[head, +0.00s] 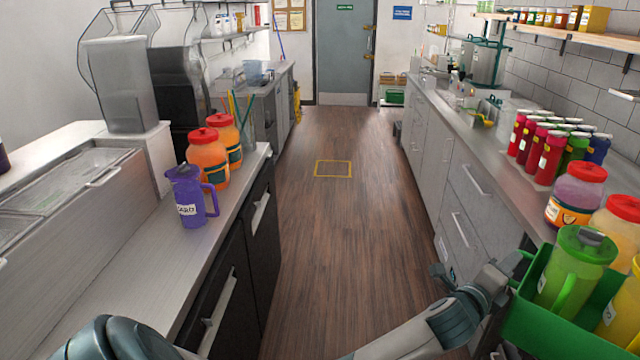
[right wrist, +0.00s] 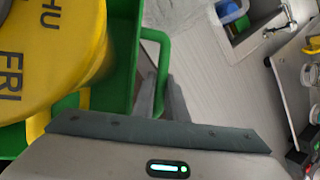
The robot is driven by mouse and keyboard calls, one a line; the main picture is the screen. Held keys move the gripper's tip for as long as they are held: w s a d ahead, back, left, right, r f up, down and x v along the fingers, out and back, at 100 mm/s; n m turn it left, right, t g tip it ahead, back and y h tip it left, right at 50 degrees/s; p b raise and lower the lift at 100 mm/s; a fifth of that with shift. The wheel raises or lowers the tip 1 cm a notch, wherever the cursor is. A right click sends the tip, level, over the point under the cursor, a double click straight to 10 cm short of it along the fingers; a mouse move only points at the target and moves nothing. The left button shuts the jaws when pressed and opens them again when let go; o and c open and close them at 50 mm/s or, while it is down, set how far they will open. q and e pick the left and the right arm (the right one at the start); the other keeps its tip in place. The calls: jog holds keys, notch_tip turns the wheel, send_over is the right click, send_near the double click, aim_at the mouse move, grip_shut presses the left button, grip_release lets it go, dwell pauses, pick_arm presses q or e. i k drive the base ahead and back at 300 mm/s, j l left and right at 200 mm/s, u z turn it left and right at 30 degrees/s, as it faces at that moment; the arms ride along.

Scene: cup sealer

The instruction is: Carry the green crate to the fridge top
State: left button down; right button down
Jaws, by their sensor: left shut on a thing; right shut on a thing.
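The green crate (head: 545,328) is at the lower right of the head view, cut off by the picture edge. It holds a green pitcher (head: 577,268) and a yellow pitcher (head: 622,318). My left gripper (head: 514,276) is shut on the crate's left end. In the right wrist view my right gripper (right wrist: 168,98) is shut on the crate's green handle (right wrist: 163,52), beside a yellow lid (right wrist: 45,55) with day letters. Whether the crate touches the right counter is hidden. A counter (head: 130,265) over dark doors at the left may be the fridge top.
The left counter bears a purple jug (head: 188,195) and red-lidded orange jars (head: 207,158); its near part is clear. The right counter has red bottles (head: 545,160) and jars (head: 575,190) close to the crate. The wooden floor (head: 325,240) between the counters is free.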

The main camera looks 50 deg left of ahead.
aim_at(127, 310)
jog(key=i+u, duration=0.15)
jog(key=u, duration=0.5)
jog(key=i+u, duration=0.3)
jog(key=l+u, duration=0.15)
jog(key=u, duration=0.2)
jog(key=i+l+u, duration=0.25)
jog(key=u, duration=0.15)
jog(key=i+l+u, duration=0.15)
jog(key=l+u, duration=0.25)
jog(key=i+l+u, duration=0.15)
jog(key=l+u, duration=0.25)
jog(key=i+l+u, duration=0.1)
jog(key=l+u, duration=0.65)
jog(key=i+l+u, duration=0.1)
jog(key=u, duration=0.25)
jog(key=l+u, duration=0.3)
jog(key=i+l+u, duration=0.1)
jog(key=i+u, duration=0.35)
jog(key=k, duration=0.1)
